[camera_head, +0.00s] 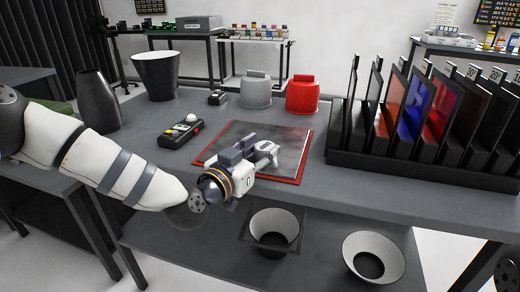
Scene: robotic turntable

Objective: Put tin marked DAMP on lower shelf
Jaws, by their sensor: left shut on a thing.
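My left gripper (268,152) reaches in from the left, over the front part of a red-edged grey square mat (298,179) on the table. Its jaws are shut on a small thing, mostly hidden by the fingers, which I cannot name. A grey lidded container (256,93) and a red lidded container (302,98) stand behind the mat, apart from the gripper. No DAMP marking is readable. The lower shelf (185,240) shows below the table's front edge. It bears two pale, open, flared vessels, one at the middle (275,222) and one at the right (373,250).
A black rack (420,172) with upright coloured panels fills the table's right. A handheld device (181,134) lies left of the mat. A tapered bin (157,77) and a dark vase-like vessel (98,102) stand at the back left. The lower shelf's left part looks clear.

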